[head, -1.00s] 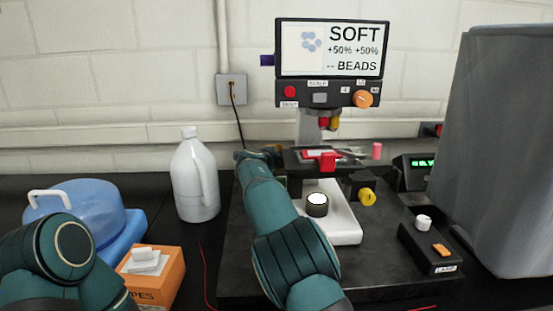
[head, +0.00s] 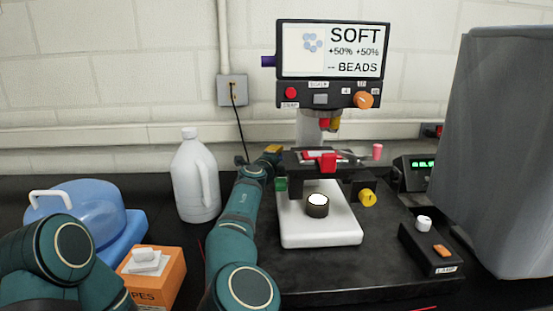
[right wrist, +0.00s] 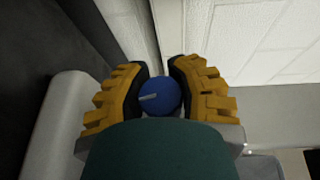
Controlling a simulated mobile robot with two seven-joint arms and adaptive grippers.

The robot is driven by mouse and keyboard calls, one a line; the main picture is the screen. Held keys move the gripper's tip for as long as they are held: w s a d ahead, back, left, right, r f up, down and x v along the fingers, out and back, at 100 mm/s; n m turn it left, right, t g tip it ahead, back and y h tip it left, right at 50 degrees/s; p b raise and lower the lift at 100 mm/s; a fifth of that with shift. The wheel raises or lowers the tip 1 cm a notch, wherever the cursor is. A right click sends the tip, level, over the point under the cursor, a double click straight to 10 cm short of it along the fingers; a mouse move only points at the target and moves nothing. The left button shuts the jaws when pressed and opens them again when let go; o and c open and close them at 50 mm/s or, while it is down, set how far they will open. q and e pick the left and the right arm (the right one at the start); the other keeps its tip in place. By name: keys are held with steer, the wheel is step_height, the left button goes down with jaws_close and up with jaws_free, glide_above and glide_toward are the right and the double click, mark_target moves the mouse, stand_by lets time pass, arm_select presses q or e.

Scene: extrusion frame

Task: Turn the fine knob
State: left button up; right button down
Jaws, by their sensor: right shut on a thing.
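A blue round knob (right wrist: 160,96) with a pale pointer line shows in the right wrist view. The line runs from the middle toward the left edge. My right gripper (right wrist: 159,88) has its yellow fingers on both sides of the knob, shut on it. In the head view my right gripper (head: 272,149) is at the left side of the microscope stage (head: 318,167), and the knob is hidden there. The microscope's white base (head: 320,234) stands on the dark bench. Only links of my left arm show at lower left; its gripper is out of view.
The microscope's screen (head: 333,50) reads SOFT and BEADS. A yellow knob (head: 367,197) is at the stage's right. A white jug (head: 196,180), an orange box (head: 158,275) and a blue container (head: 78,215) stand left. A lamp box (head: 430,250) and a grey housing (head: 500,150) stand right.

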steer(key=shift+d+f+m+t+h, duration=0.25)
steer(key=shift+d+m+t+h, duration=0.2)
steer(key=shift+t, duration=0.35)
steer(key=shift+a+t, duration=0.15)
steer(key=shift+t, duration=0.15)
steer(key=shift+a, duration=0.1)
steer(key=c, duration=0.6)
jaws_free()
steer(key=shift+s+r, duration=0.15)
steer(key=shift+r, duration=0.15)
steer(key=shift+a, duration=0.15)
steer(key=shift+r, duration=0.1)
